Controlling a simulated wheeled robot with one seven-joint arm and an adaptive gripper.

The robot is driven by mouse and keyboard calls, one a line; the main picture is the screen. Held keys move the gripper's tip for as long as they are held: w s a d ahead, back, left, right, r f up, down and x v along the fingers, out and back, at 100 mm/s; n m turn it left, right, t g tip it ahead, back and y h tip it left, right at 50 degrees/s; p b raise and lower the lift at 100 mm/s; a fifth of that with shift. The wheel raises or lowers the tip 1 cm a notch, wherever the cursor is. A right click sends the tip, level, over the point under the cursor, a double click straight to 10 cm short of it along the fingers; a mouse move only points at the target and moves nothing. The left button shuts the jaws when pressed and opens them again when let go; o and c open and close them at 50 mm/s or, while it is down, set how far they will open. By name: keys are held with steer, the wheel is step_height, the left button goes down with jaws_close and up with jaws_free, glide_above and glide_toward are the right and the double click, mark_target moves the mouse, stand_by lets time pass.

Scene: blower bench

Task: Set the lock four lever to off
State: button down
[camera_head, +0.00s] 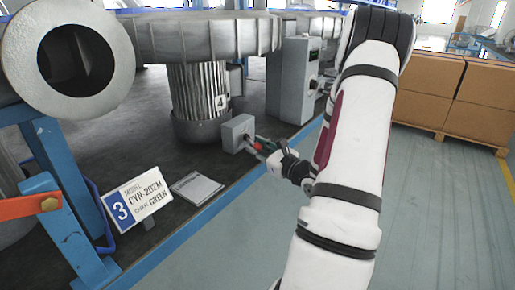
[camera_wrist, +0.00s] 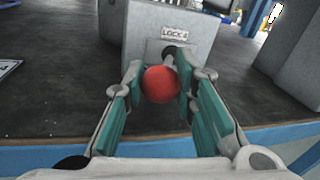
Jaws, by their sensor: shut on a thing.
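The lock four box (camera_wrist: 172,30) is a grey box with a "LOCK 4" label, and it shows in the head view (camera_head: 236,133) below the blower marked 4. Its lever ends in a red ball knob (camera_wrist: 161,84), and a short dark shaft runs from the knob to the box's front face. My gripper (camera_wrist: 160,85) has its teal-padded fingers closed on either side of the red knob. In the head view my gripper (camera_head: 262,147) reaches the box from the right and mostly hides the lever. The lever's off marking cannot be seen.
A taller grey control box (camera_head: 293,80) stands behind and right of the lock box. Cardboard boxes (camera_head: 430,88) stand at right. The floor in front is clear.

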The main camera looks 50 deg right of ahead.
steer(key=c, duration=1.3)
jaws_free()
steer(key=v, duration=1.2)
steer(key=shift+a, duration=0.1)
